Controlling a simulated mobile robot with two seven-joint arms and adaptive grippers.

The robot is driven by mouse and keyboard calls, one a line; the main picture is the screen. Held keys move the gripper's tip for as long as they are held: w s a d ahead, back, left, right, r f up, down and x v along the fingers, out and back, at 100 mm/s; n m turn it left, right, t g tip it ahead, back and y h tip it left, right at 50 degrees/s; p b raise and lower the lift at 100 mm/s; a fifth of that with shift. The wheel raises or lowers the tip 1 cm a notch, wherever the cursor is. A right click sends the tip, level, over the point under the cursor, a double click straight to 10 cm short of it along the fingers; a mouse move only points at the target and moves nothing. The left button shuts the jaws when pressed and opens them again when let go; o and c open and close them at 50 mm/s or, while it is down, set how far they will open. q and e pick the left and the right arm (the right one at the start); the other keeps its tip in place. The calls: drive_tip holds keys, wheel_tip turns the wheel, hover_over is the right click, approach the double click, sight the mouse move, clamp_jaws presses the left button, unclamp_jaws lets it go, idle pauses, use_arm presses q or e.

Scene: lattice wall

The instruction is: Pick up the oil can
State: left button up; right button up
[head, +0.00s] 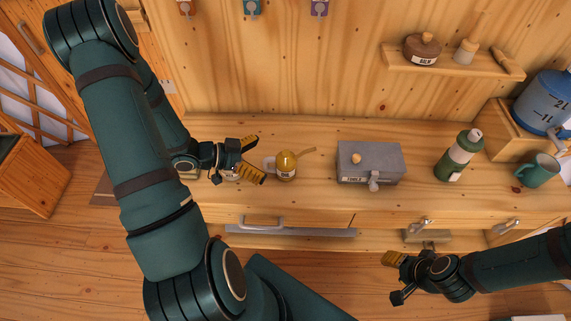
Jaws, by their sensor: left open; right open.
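The oil can (286,168) is a small yellow can with a thin spout pointing right and a light handle on its left side. It stands upright on the wooden counter, left of the middle. My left gripper (256,160) is open just to the left of the can, its fingers with yellow pads facing the handle. A small gap seems to lie between them, though contact is hard to judge from above. My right gripper (391,277) is open and empty, low in front of the counter's drawers, far from the can.
A grey metal box (370,162) stands right of the can. Farther right are a green bottle (459,155), a teal mug (539,171) and a blue container (543,103). A wall shelf (450,65) holds jars. The counter between can and box is clear. A drawer handle (262,223) sticks out below.

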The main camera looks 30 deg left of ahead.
sight(277, 160)
use_arm(q)
drive_tip(key=shift+b+x, duration=0.4)
drive_tip(key=shift+x, duration=3.5)
drive_tip(key=shift+a, duration=0.1)
drive_tip(key=c, duration=1.4)
